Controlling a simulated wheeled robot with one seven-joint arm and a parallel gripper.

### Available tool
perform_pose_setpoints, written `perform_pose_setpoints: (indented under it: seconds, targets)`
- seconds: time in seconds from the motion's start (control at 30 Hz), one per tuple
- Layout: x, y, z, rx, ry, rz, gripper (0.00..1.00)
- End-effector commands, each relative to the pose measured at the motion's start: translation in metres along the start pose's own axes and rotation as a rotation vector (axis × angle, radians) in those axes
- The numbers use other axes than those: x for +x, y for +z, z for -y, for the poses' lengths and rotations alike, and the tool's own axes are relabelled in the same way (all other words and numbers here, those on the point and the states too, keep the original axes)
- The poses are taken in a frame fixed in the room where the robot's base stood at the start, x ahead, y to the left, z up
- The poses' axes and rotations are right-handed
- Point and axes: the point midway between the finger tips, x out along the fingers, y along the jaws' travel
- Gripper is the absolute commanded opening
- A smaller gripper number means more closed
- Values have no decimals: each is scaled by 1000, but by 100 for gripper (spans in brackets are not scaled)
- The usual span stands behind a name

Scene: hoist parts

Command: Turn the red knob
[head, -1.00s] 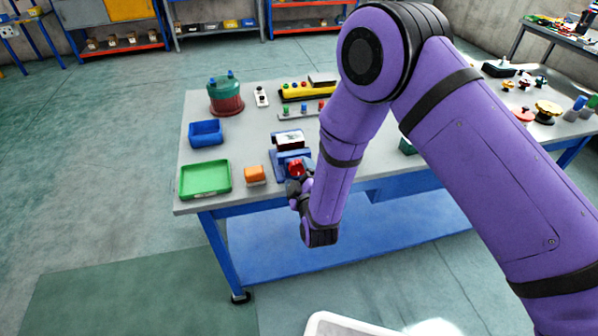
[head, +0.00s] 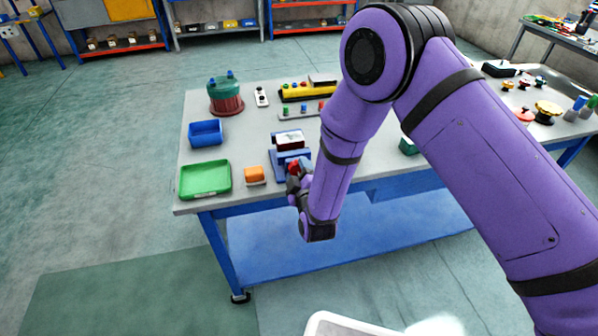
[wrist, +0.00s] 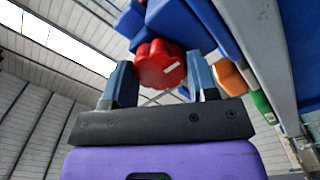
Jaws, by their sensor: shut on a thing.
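The red knob (head: 292,166) sits on the front of a blue device (head: 290,148) with a white-topped block, near the front edge of the workbench. My gripper (head: 297,174) is at the knob from the front and partly covers it in the head view. In the wrist view the lobed red knob (wrist: 160,62), with a short white mark on its face, lies between the two finger ends. My gripper is shut on it. The blue body (wrist: 190,25) rises behind the knob.
A red and green drum (head: 225,96) and a yellow button box (head: 307,91) stand farther back. Bare bench (head: 250,130) lies between.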

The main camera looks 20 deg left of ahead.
Motion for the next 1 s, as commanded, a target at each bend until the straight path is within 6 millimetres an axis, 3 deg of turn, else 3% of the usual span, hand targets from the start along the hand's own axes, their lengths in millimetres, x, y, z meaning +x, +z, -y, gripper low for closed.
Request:
perform_pose_setpoints:
  seconds: [0.27,1.0]
  targets:
    - [0,0,0,144,-1,0,30]
    - [0,1,0,836,0,3,30]
